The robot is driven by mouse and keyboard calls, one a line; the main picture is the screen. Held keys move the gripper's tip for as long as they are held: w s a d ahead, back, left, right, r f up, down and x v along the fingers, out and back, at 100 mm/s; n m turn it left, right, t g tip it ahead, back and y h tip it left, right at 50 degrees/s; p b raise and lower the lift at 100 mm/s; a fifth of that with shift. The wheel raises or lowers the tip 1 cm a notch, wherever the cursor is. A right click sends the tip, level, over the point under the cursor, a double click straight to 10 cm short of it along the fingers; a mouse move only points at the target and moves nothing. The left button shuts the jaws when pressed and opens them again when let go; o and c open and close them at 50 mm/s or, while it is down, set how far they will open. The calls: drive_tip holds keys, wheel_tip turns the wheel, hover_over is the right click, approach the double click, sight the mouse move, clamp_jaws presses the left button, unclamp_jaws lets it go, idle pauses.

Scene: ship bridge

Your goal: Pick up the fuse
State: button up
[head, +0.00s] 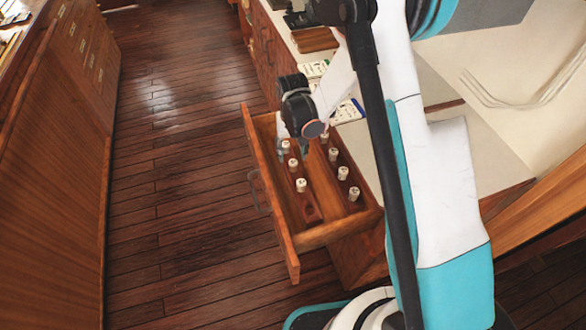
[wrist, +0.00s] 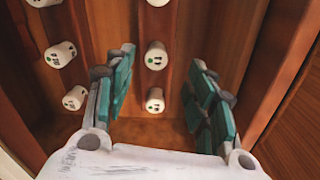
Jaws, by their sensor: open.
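Several small white fuses stand in two rows in an open wooden drawer (head: 318,237). In the head view, one fuse (head: 301,185) stands in the row nearer the drawer front and another (head: 354,193) in the other row. My gripper (head: 294,150) is over the far end of the front row, partly hiding it. In the wrist view, my gripper (wrist: 160,78) is open and empty, its teal-padded fingers spread on either side of a white fuse (wrist: 154,102). A second fuse (wrist: 156,55) stands just beyond it in the same row. I cannot tell the fingertip height above the drawer floor.
The other row has a fuse (wrist: 75,98) left of my left finger. A light counter (head: 465,130) with cards (head: 348,111) is beside the drawer. The plank floor (head: 165,150) is clear.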

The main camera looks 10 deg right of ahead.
sight(293, 162)
drive_tip(key=f+b, duration=0.1)
drive_tip(key=f, duration=0.4)
drive_tip(key=f+b, duration=0.1)
drive_tip(key=f, duration=0.1)
drive_tip(key=shift+w+d+f+b, duration=0.15)
drive_tip(key=shift+w+b, duration=0.15)
drive_tip(key=shift+w, duration=0.05)
drive_tip(key=c, duration=1.2)
